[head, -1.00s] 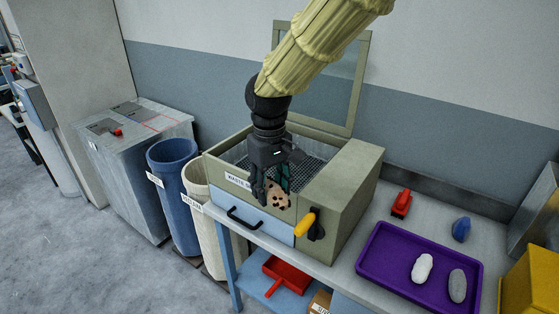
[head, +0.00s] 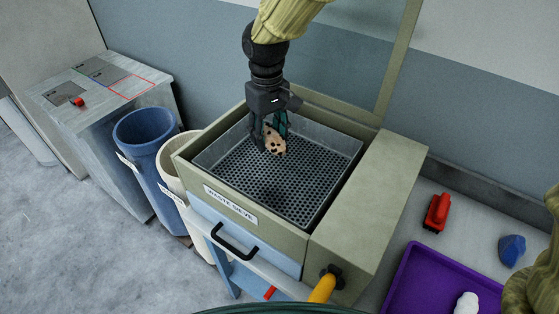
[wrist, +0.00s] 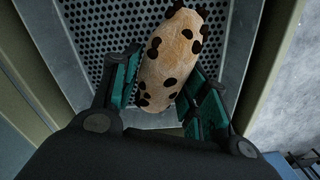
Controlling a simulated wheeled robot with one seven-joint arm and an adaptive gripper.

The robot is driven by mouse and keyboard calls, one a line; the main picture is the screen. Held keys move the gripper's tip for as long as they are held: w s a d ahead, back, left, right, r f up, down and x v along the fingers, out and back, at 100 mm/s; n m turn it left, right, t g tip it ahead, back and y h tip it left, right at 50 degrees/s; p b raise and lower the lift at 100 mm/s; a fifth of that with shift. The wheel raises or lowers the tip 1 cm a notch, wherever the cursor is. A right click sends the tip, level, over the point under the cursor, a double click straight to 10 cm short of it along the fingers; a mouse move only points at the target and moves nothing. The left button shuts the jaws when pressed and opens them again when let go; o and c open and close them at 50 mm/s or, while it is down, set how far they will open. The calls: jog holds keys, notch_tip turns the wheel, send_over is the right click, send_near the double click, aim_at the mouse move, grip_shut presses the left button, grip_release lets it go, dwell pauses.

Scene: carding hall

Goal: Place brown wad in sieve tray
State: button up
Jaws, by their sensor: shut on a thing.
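The brown wad (head: 276,143) is tan with dark brown spots. My gripper (head: 272,135) is shut on it and holds it over the sieve tray (head: 245,172), a grey perforated tray inside the waste sieve box (head: 190,169). In the wrist view the wad (wrist: 170,60) sits upright between the teal finger pads of my gripper (wrist: 165,95), with the holed tray floor (wrist: 128,28) behind it. The wad appears above the tray floor; the exact gap is hard to tell.
A raised lid (head: 395,75) stands behind the box. A yellow handle (head: 322,290) and black drawer handle (head: 233,243) stick out in front. Blue (head: 150,150) and cream (head: 172,170) bins stand left. A purple tray (head: 420,275), red object (head: 437,212) and blue wad (head: 511,250) lie right.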

jog(key=shift+s+f, duration=0.3)
jog(key=shift+f, duration=0.3)
jog(key=p, duration=0.2)
send_over(271, 173)
jog(key=f, duration=0.4)
jog(key=shift+w+f, duration=0.25)
jog(key=shift+f, duration=0.1)
jog(key=shift+s+f, duration=0.2)
jog(key=shift+f, duration=0.35)
jog(key=shift+f+p, duration=0.45)
jog(key=shift+f, duration=1.3)
jog(key=shift+f, duration=0.2)
jog(key=o, duration=1)
jog(key=shift+o, duration=0.2)
jog(key=shift+r, duration=0.2)
notch_tip(271, 173, up, 12)
jog(key=b, duration=0.2)
jog(key=shift+b, duration=0.4)
